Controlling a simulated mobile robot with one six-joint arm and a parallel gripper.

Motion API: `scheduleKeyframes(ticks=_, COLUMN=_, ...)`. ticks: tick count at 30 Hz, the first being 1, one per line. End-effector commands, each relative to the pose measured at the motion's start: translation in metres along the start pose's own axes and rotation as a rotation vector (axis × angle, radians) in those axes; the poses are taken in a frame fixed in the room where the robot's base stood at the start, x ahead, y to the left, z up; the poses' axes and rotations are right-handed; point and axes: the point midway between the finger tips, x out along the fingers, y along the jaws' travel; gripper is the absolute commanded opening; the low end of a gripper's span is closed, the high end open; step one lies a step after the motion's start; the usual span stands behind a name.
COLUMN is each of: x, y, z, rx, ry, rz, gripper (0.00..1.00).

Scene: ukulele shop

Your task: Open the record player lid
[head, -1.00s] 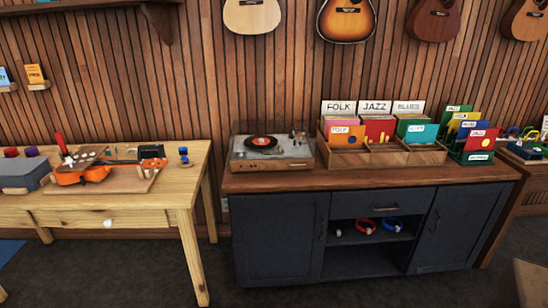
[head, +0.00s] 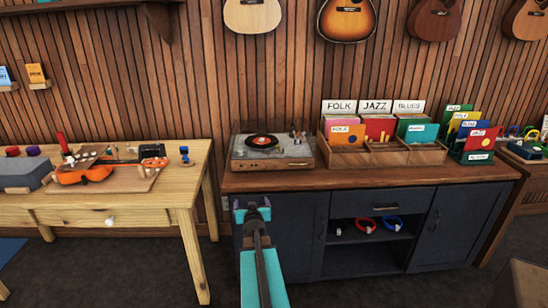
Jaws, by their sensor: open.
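The record player (head: 271,163) sits at the left end of the dark cabinet's wooden top. A black record with a red label shows on it, seemingly through a clear lid that looks shut. A small handle or latch shows on its front face. My gripper (head: 252,204) is at the end of my teal arm, in front of the cabinet's left door. It is open and empty, below and apart from the record player. Its fingers are small in the picture.
The cabinet (head: 445,228) has an open shelf with coloured rings. A wooden record crate (head: 372,155) stands right of the player. A light wooden workbench (head: 180,205) with an orange ukulele (head: 85,174) stands at left. Guitars hang above on the wall. Dark floor is clear in front.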

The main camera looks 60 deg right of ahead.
Motion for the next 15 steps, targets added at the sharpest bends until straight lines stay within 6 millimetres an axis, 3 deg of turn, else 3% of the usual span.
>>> scheduleKeyframes(ticks=1, x=0.001, y=0.023, z=-0.025, rx=0.008, ry=0.054, rz=0.023, gripper=0.86)
scheduleKeyframes(ticks=6, x=-0.005, y=0.075, z=-0.088, rx=0.02, ry=0.202, rz=0.05, gripper=0.86)
scheduleKeyframes(ticks=10, x=-0.011, y=0.099, z=-0.117, rx=0.021, ry=0.271, rz=0.066, gripper=0.86)
scheduleKeyframes(ticks=15, x=-0.015, y=0.108, z=-0.128, rx=0.021, ry=0.3, rz=0.07, gripper=0.86)
